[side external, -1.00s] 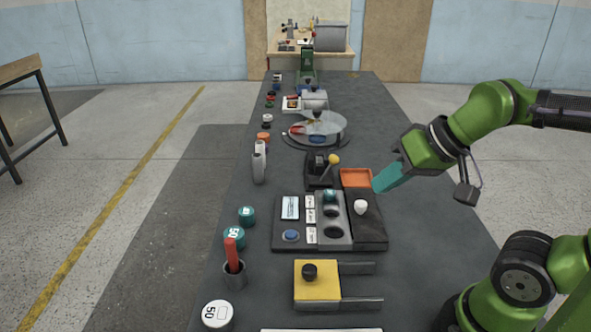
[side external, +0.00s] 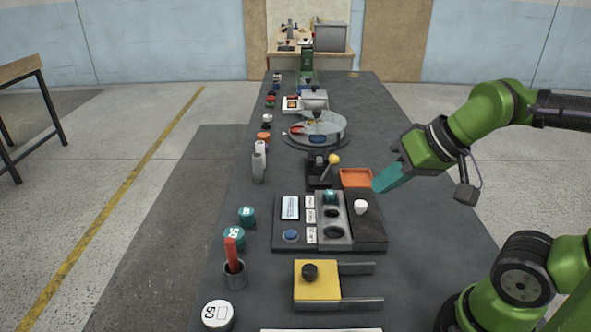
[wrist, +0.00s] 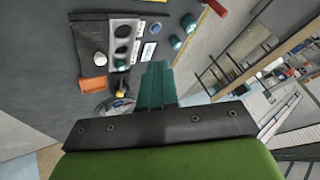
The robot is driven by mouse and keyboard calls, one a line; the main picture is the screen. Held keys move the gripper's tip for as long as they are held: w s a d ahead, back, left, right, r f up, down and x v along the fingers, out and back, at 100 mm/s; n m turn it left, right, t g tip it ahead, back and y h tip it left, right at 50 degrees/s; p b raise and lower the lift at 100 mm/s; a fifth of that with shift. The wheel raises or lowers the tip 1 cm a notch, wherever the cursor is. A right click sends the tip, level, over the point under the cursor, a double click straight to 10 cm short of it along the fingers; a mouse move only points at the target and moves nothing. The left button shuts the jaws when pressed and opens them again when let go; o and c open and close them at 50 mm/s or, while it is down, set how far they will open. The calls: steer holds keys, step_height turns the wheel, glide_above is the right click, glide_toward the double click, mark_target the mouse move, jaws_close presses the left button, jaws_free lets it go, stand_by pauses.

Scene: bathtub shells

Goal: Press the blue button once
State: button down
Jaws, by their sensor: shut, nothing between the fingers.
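The blue button (side external: 291,236) sits at the front left corner of a dark panel (side external: 283,244) on the table. It also shows in the wrist view (wrist: 157,27), near the top. My gripper (side external: 377,187) is shut and empty, its teal fingers together. It hangs in the air to the right of and beyond the button, above the table near the orange tray. In the wrist view the fingers (wrist: 156,68) point up the picture, well apart from the button.
The panel also carries a display, labels, round wells with a teal piece (side external: 330,197) and a white knob (side external: 361,207). An orange tray (side external: 356,178) and a yellow-knobbed lever (side external: 333,160) stand behind it. A cup with a red stick (side external: 232,255) and a yellow block (side external: 316,288) are in front.

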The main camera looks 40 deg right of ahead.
stand_by(0.5)
steer(key=w+a+f+n+g+y, duration=0.2)
steer(key=w+a+f, duration=0.1)
steer(key=a+f, duration=0.15)
steer(key=n+t+h, duration=0.4)
steer(key=n+h, duration=0.1)
steer(key=n, duration=0.5)
glide_above(293, 236)
step_height(293, 236, down, 7)
steer(key=shift+r, duration=0.15)
steer(key=shift+y, duration=0.3)
steer(key=shift+f, duration=4.45)
